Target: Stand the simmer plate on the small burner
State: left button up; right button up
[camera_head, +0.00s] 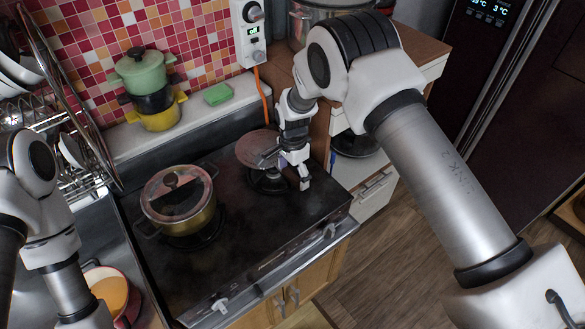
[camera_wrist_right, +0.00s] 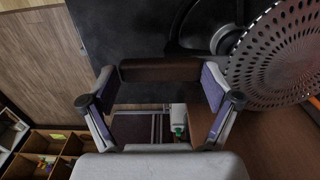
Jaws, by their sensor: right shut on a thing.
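The simmer plate (camera_head: 257,149) is a round, perforated reddish disc in the head view. It is just behind and partly over the small burner (camera_head: 268,184) at the right of the black hob. My right gripper (camera_head: 291,172) is at the plate's right side, shut on its handle. In the right wrist view, the dark brown handle (camera_wrist_right: 160,70) spans between the fingers, and the perforated disc (camera_wrist_right: 275,60) fills the upper right. I cannot tell whether the plate touches the burner. My left arm shows at the left, but its gripper is out of view.
A lidded pot (camera_head: 179,200) stands on the left burner. A red pan (camera_head: 112,290) with orange contents is at the lower left. Stacked pots (camera_head: 150,90) and a green sponge (camera_head: 217,94) sit on the back ledge. An orange cord (camera_head: 263,95) hangs behind the hob. The hob's front is clear.

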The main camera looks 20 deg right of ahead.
jog(key=shift+s+f+b, duration=0.1)
jog(key=shift+s+b, duration=0.1)
jog(key=shift+b, duration=0.1)
jog(key=shift+w+f+b, duration=0.15)
jog(key=shift+f+b, duration=0.15)
jog(key=shift+f, duration=0.15)
jog(key=o, duration=1.1)
jog(key=shift+r, duration=0.1)
jog(key=shift+r+p, duration=0.45)
jog(key=shift+p, duration=0.05)
notch_tip(320, 180, up, 12)
jog(key=b, duration=0.3)
jog(key=shift+r, duration=0.15)
